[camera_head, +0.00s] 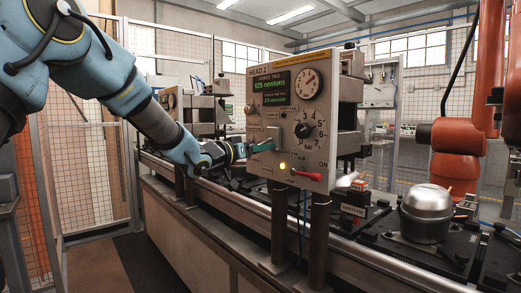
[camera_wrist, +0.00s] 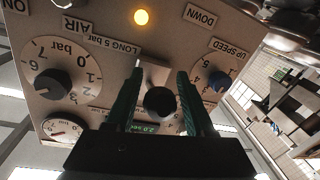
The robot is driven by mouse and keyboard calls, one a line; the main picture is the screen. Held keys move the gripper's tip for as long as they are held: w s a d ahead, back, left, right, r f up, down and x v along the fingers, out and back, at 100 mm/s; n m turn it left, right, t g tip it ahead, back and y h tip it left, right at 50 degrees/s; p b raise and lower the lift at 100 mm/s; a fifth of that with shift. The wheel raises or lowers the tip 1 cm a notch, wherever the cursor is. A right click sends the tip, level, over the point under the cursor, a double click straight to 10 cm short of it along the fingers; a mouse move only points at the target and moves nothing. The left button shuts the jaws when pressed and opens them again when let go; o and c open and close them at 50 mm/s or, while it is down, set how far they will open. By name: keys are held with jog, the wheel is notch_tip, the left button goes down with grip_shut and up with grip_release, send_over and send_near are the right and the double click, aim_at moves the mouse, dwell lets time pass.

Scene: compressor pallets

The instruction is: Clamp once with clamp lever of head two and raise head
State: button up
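The HEAD 2 control panel (camera_head: 290,150) stands upright in the middle of the head view, its display reading 625 newtons. A lever with a round black knob (camera_wrist: 159,102) sticks out from a light plate (camera_wrist: 154,73) on the panel. The word DOWN shows to the upper right of it in the wrist view. My gripper (camera_head: 268,146) is at the panel's left part. In the wrist view my gripper (camera_wrist: 160,75) has its two green fingers apart, one on each side of the knob, with small gaps showing. The plate's lower part is hidden behind the knob.
A red lever (camera_head: 305,175) and a lit yellow lamp (camera_head: 283,166) are below my gripper on the panel. A black dial (camera_head: 304,130) is at right. A silver compressor (camera_head: 427,212) sits on the line, near an orange robot arm (camera_head: 455,140).

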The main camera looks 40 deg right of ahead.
grip_shut()
dwell(1.1)
